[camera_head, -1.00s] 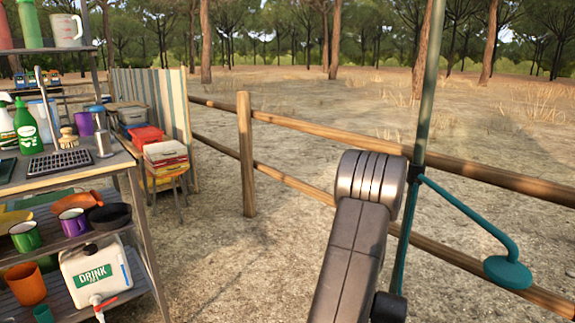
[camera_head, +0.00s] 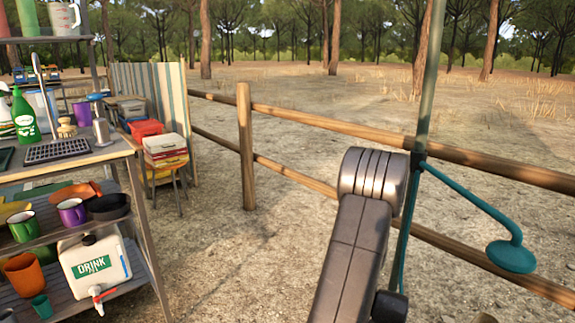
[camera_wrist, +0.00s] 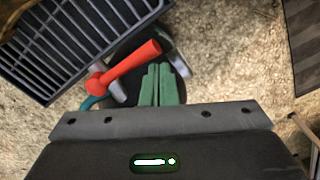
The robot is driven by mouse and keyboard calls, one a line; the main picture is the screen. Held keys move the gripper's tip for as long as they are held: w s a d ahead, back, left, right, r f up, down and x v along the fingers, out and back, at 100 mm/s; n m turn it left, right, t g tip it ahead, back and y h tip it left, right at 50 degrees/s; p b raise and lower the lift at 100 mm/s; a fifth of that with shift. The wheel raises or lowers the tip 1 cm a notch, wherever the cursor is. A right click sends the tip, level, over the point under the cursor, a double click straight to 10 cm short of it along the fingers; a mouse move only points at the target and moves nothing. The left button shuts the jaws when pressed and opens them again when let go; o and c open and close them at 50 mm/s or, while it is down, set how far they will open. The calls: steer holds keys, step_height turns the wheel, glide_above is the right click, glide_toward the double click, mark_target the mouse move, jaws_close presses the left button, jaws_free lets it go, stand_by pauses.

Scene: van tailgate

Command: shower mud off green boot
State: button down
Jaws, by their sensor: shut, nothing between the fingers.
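In the wrist view, my gripper (camera_wrist: 161,72) shows as two green fingers pressed together, with nothing between them. A red lever (camera_wrist: 125,68) lies just left of the fingertips, on a grey fitting above a dark round base; I cannot tell whether they touch. In the head view, a teal shower head (camera_head: 512,257) hangs on a bent teal arm from an upright pole (camera_head: 427,100) at the right. My arm stands in front of the pole's left side; my gripper is out of the head view. I cannot make out a green boot in either view.
A dark slatted grate (camera_wrist: 75,40) lies upper left in the wrist view. In the head view, a shelf unit (camera_head: 150,235) with mugs, bottles and a drink canister (camera_head: 95,268) stands left. A wooden rail fence (camera_head: 300,120) runs behind the pole. Sandy ground between shelf and arm is clear.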

steer(key=d+r+p, duration=0.1)
steer(key=s+r+p, duration=0.1)
steer(key=r, duration=0.1)
steer(key=s+d+r+p, duration=0.1)
steer(key=shift+s+d+r, duration=0.15)
steer(key=shift+d+r, duration=0.2)
steer(key=shift+r, duration=0.05)
steer(key=shift+f, duration=0.1)
stand_by(0.7)
steer(key=s+d, duration=0.3)
steer(key=d, duration=0.2)
steer(key=shift+d, duration=0.4)
step_height(320, 180, down, 5)
steer(key=b, duration=0.3)
steer(key=shift+r, duration=0.2)
